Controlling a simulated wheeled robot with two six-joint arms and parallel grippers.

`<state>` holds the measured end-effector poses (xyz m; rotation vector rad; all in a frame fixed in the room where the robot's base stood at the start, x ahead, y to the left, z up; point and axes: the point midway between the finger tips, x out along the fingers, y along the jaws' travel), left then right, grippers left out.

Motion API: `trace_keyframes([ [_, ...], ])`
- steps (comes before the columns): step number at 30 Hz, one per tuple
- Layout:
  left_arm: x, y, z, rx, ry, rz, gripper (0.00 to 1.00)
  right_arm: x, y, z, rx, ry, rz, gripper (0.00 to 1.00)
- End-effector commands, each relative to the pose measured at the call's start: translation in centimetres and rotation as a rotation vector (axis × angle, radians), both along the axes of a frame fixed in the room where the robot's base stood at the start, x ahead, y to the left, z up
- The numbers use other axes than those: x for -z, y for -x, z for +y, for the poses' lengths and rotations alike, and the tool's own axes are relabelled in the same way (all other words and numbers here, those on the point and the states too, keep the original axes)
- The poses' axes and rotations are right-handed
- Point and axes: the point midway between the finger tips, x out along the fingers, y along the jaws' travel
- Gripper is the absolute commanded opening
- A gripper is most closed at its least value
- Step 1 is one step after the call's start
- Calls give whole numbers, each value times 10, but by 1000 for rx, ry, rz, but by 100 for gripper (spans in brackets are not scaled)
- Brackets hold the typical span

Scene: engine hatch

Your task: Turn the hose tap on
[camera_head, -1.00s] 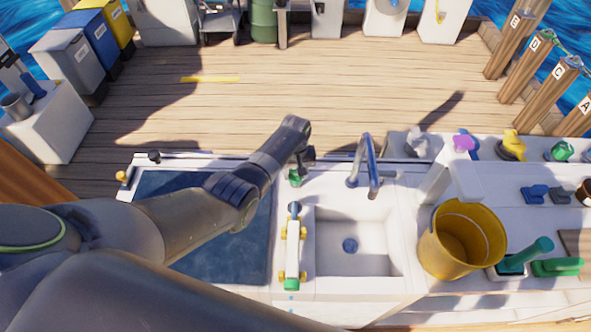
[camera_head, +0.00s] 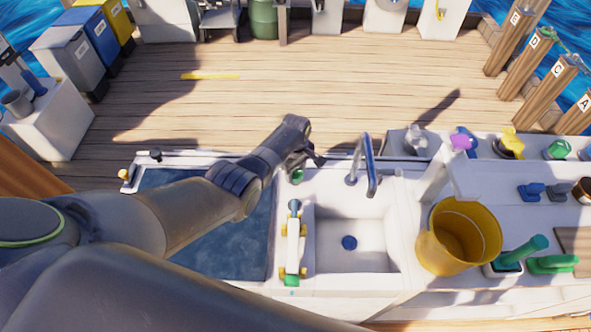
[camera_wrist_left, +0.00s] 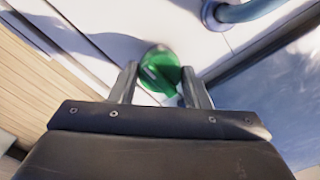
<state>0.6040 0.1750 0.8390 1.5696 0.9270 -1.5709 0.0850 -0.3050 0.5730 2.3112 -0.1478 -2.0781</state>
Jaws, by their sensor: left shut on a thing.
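A green tap knob (camera_head: 297,177) stands on the white counter behind the sink, left of the blue-grey faucet (camera_head: 369,165). My left gripper (camera_head: 303,163) reaches it from the left and partly covers it in the head view. In the left wrist view the green knob (camera_wrist_left: 160,68) sits between the two fingertips of my left gripper (camera_wrist_left: 159,75), which is shut on it. The knob has a raised ridge across its top. The far side of the grip is hidden. My right gripper is not in view.
A white sink (camera_head: 350,265) lies in front of the faucet. A white bar with yellow and green parts (camera_head: 293,245) lies left of it. A yellow bucket (camera_head: 430,250) stands at the right. A dark blue panel (camera_head: 225,255) lies under my left arm.

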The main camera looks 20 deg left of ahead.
Motion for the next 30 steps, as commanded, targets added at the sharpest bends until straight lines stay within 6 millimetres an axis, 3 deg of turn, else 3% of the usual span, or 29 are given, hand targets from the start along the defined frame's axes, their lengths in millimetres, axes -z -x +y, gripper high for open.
trace_keyframes([
  [14,-1,-1,0,-16,0,-4,20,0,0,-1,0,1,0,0],
  [15,-1,-1,0,-16,0,-4,44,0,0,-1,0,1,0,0],
  [20,-1,-1,0,-15,0,-2,64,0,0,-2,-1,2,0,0],
  [30,-3,-1,0,-14,0,-1,64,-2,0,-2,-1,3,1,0],
])
